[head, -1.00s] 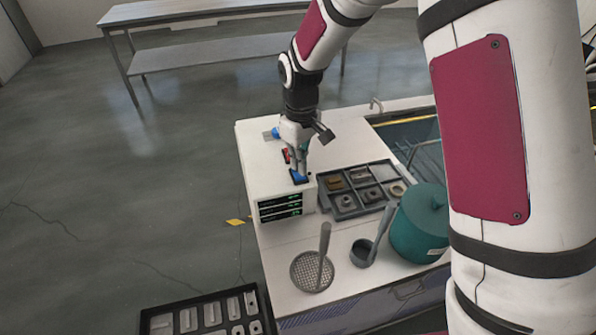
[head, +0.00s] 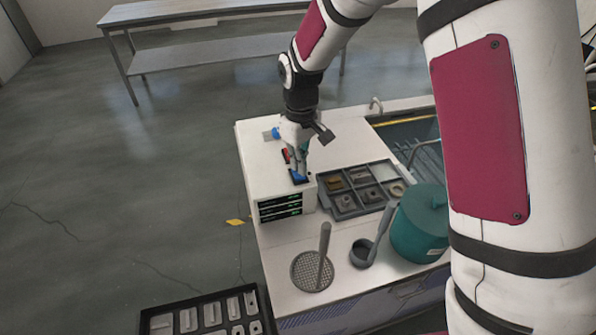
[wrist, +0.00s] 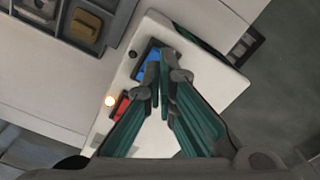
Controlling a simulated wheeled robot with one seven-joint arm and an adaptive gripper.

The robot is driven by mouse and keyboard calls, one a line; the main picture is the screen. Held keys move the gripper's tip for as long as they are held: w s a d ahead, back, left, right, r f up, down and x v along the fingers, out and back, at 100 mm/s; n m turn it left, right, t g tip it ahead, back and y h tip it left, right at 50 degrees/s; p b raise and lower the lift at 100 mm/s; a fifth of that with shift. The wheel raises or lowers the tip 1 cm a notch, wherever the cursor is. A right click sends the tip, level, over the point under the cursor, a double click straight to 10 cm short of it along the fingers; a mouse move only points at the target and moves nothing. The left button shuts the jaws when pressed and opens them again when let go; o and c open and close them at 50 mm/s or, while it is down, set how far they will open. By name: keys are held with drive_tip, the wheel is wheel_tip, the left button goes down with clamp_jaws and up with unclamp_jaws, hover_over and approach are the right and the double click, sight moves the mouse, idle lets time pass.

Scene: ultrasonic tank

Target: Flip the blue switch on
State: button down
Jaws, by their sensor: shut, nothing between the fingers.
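The blue switch (head: 299,176) sits on the top of a white control box (head: 311,190), near its front edge. In the wrist view the blue switch (wrist: 150,62) shows just beyond my fingertips, partly hidden by them. My gripper (head: 302,165) is shut and empty, pointing down at the blue switch. In the wrist view my gripper (wrist: 162,62) has its tips together at the switch's edge; I cannot tell whether they touch it. A red switch (head: 286,156) lies behind the blue one and also shows in the wrist view (wrist: 122,106). A small lit lamp (wrist: 109,101) is beside the red switch.
A grey compartment tray (head: 345,203) with parts stands right of the box. A mesh strainer (head: 312,272), a ladle (head: 361,253) and a teal pot (head: 418,225) stand in front and to the right. The tank (head: 410,133) is at the back right.

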drive_tip(key=shift+f+b, duration=0.35)
drive_tip(key=shift+f, duration=0.8)
idle(0.9)
drive_tip(key=shift+r+p, duration=0.85)
drive_tip(key=shift+r, duration=2.7)
wheel_tip(320, 180, up, 10)
drive_tip(key=m+t, duration=0.1)
drive_tip(key=m, duration=0.1)
hover_over(300, 176)
drive_tip(key=s+d, duration=0.4)
drive_tip(key=d, duration=0.1)
drive_tip(key=s+d+r+m+t, duration=0.2)
drive_tip(key=s+d+r, duration=0.2)
drive_tip(key=s+r, duration=0.3)
drive_tip(key=s+d+r+m+t, duration=0.1)
drive_tip(key=s+d+m, duration=0.1)
drive_tip(key=s, duration=0.6)
drive_tip(key=s+d+r+m+t, duration=0.1)
drive_tip(key=s+d+r+m, duration=0.1)
drive_tip(key=s, duration=0.6)
drive_tip(key=shift+d+t, duration=0.3)
drive_tip(key=shift+d, duration=0.15)
